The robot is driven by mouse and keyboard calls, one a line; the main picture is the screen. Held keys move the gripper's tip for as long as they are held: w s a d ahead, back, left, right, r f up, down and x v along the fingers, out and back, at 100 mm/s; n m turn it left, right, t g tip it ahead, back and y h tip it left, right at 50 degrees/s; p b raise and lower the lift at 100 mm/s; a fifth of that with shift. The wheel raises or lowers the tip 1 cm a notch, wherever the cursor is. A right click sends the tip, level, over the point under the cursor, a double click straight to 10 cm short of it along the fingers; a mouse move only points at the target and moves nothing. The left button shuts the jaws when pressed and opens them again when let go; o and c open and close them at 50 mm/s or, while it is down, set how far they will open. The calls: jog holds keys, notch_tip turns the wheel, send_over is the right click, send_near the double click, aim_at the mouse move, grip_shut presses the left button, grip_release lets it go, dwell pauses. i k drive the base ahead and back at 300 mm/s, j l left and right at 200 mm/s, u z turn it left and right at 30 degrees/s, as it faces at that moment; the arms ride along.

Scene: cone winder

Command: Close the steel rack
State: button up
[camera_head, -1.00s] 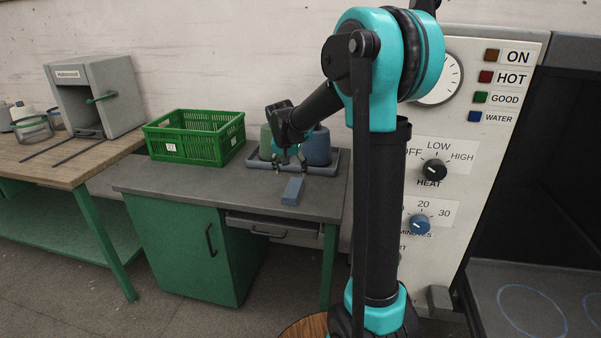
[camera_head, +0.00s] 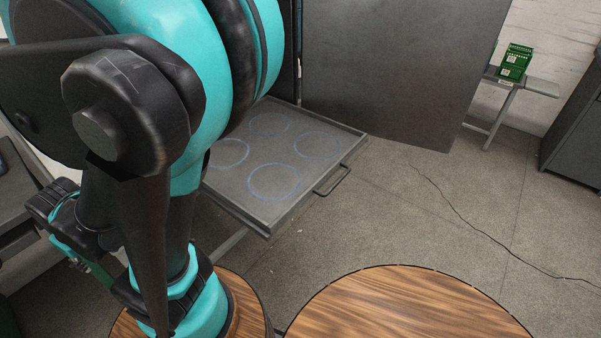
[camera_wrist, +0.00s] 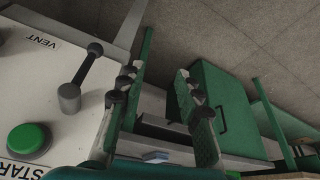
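The steel rack (camera_head: 240,183) is a flat grey tray with several blue circles drawn on it. It is slid out of the dark chamber in the head view, with a black bar handle (camera_head: 335,182) on its front edge. Nothing stands on the circles I can see; its left part is hidden by my arm. My gripper (camera_wrist: 160,95) is open and empty in the wrist view, its two green-padded fingers apart. It is away from the rack, over on the left, and points toward the control panel and green cabinet.
A large dark door panel (camera_head: 400,65) stands open behind the rack. A green box (camera_head: 515,62) sits on a narrow bench at the right. A cable (camera_head: 455,208) lies on the floor. The wrist view shows a vent lever (camera_wrist: 80,77) and green START button (camera_wrist: 27,139).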

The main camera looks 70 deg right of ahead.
aim_at(279, 156)
jog(key=z, duration=0.45)
jog(key=k+z, duration=0.15)
jog(key=z, duration=0.3)
jog(key=j+z, duration=0.1)
jog(key=z, duration=0.35)
jog(key=k+z, duration=0.1)
jog(key=z, duration=0.35)
jog(key=l+z, duration=0.1)
jog(key=z, duration=0.3)
jog(key=l+z, duration=0.1)
jog(key=z, duration=0.25)
jog(key=k+j+u, duration=0.2)
jog(key=k+j, duration=0.3)
jog(key=k, duration=0.05)
